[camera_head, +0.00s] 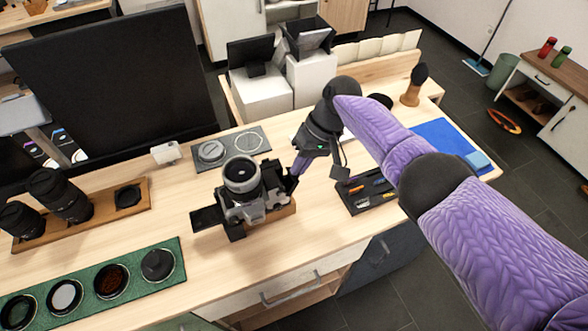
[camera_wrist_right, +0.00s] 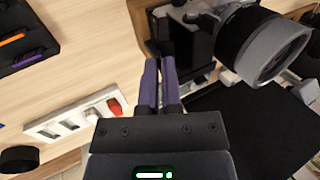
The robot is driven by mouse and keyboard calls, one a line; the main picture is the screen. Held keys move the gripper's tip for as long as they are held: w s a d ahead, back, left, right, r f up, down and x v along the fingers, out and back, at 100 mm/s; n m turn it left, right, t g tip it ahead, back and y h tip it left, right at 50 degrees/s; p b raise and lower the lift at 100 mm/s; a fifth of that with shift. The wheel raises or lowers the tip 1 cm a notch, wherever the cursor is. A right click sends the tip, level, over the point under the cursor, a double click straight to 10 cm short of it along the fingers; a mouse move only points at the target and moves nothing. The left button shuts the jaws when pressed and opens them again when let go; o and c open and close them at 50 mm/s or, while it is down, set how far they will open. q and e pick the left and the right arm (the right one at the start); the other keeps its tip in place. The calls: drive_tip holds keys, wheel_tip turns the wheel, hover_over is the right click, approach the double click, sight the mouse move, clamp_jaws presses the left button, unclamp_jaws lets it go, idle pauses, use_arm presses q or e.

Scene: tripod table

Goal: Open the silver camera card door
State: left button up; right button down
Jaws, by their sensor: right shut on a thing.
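The silver camera (camera_head: 246,207) stands on a small wooden block (camera_head: 281,213) on the table, its big lens (camera_head: 241,174) tilted upward. A dark flap (camera_head: 208,218) sticks out at its left. My right gripper (camera_head: 296,172) reaches the camera's right side. In the right wrist view, the purple fingers (camera_wrist_right: 161,66) are close together on a dark part at the camera's side, seemingly the card door (camera_wrist_right: 166,42). The fingertips hide part of it, and how far it is open is hard to tell. The camera (camera_wrist_right: 190,35) also shows there. My left gripper is not in view.
A black tray of small tools (camera_head: 371,197) lies right of the camera, a grey mat (camera_head: 262,137) behind it. A wooden lens tray (camera_head: 98,213) and a green filter tray (camera_head: 180,247) are at left. Bare wood lies in front of the camera.

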drive_tip(key=shift+w+d+f+g+y+b, duration=0.2)
drive_tip(key=shift+d+f+g+y+b, duration=0.25)
drive_tip(key=shift+y+b, duration=0.65)
drive_tip(key=shift+d+r, duration=0.1)
